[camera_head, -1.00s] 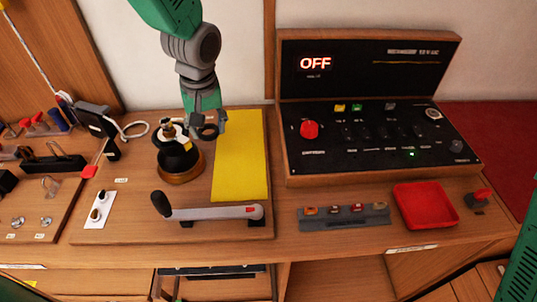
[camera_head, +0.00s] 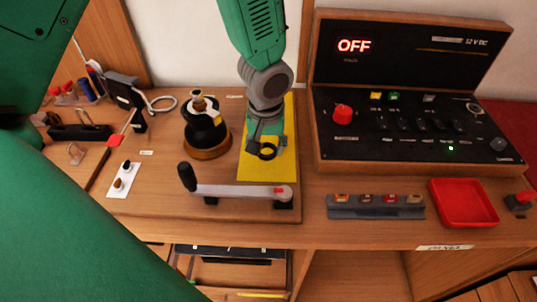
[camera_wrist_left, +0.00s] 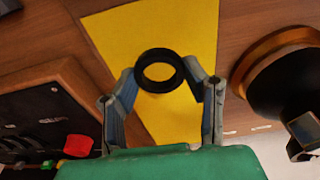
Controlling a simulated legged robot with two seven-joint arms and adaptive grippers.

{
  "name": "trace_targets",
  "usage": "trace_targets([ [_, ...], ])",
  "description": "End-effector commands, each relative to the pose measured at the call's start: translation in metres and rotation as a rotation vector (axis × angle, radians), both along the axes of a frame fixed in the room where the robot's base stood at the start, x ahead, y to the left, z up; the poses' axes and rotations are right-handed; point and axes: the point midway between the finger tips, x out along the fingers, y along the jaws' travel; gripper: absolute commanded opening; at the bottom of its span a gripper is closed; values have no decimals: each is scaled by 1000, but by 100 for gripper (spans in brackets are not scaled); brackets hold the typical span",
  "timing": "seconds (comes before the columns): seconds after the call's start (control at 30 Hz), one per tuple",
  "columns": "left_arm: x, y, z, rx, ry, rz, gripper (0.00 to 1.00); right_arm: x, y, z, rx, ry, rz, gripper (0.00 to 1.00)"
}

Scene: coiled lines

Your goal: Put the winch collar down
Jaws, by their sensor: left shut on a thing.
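The winch collar is a black ring (camera_head: 268,158). My left gripper (camera_head: 265,146) is shut on it, over the front part of the yellow mat (camera_head: 245,172). In the left wrist view the collar (camera_wrist_left: 140,72) sits between the two fingertips (camera_wrist_left: 160,74), with the yellow mat (camera_wrist_left: 188,22) behind it. I cannot tell how large the gap is between collar and mat. The winch (camera_head: 204,133), a black drum on a bronze base, stands upright left of the gripper. My right gripper is not in view.
A winch handle (camera_head: 240,191) lies in front of the mat. A control panel (camera_head: 410,125) showing OFF stands at the right. A fuse strip (camera_head: 375,207) and red tray (camera_head: 463,203) lie in front of it. A white card with two small parts (camera_head: 122,178) lies left.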

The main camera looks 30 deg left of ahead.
Motion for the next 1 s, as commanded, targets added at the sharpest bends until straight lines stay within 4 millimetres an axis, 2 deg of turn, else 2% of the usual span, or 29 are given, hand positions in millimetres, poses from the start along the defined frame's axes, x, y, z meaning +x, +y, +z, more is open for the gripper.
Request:
trace_targets([
  [0.1,-2,-1,-20,3,5,-2,7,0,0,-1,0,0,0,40],
  [0.2,-1,-1,-32,3,4,0,7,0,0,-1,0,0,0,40],
  [0.57,-1,-1,-37,1,2,-1,7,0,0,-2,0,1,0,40],
  [0.87,-1,0,-49,1,6,-1,7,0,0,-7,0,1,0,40],
  [0.9,-1,0,-49,1,8,-1,50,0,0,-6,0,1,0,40],
  [0.93,-1,0,-49,1,9,-1,60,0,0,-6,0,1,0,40],
  [1.0,-1,0,-50,0,12,-1,60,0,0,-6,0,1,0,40],
])
